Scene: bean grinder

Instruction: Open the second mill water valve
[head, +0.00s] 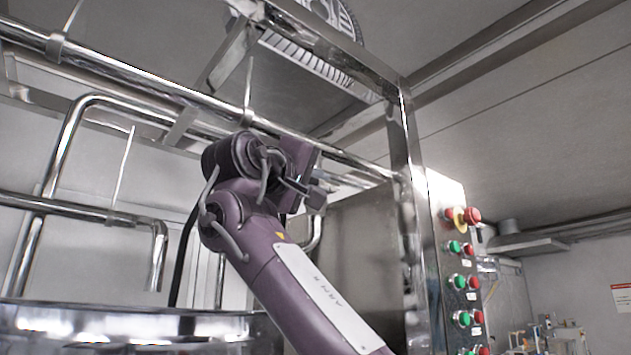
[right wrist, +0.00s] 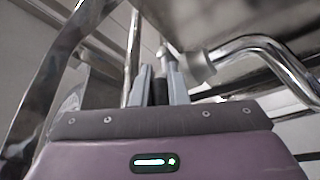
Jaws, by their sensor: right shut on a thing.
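My right gripper (head: 312,190) is raised among the steel pipes beside the machine's upright post, with my purple arm coming up from below. In the right wrist view, its two grey fingers (right wrist: 160,88) are shut on a dark, narrow handle, which I take to be the water valve's handle (right wrist: 160,92). A thin metal stem shows just above the handle. In the head view the handle and valve are mostly hidden behind my gripper and forearm, so I cannot tell how far the valve is turned. My left gripper is not in view.
A bent steel pipe (right wrist: 262,45) runs close to the right of the fingers. A long rail (head: 120,75) crosses above my arm. A steel post (head: 405,190) and a panel of red and green buttons (head: 462,282) stand to the right. A round steel vat (head: 130,322) is at lower left.

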